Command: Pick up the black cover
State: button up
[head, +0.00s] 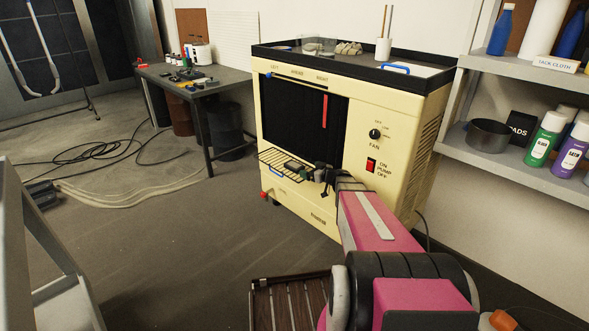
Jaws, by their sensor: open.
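A cream cabinet (352,163) with a fan knob and a red switch stands in front of me. A dark, ribbed black panel (290,120) fills its front opening; I cannot tell whether this is the black cover. A small wire rack (270,158) juts out below the opening, and a small dark grey-green item (298,168) shows at its right end. My gripper (322,179), at the end of my pink arm, is small and dark here, just right of that item. It is open, and I see nothing held. I cannot tell if it touches the rack.
A black tray top (425,84) on the cabinet holds small items and a white cup (383,48). A workbench (205,85) stands behind left. Shelves (525,155) with bottles are at right. Cables (110,145) lie on the floor at left; open floor lies between.

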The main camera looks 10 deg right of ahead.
aim_at(297, 166)
jog(key=x, duration=1)
jog(key=shift+w+d+f, duration=0.1)
jog(key=shift+f, duration=0.15)
jog(key=c, duration=1.2)
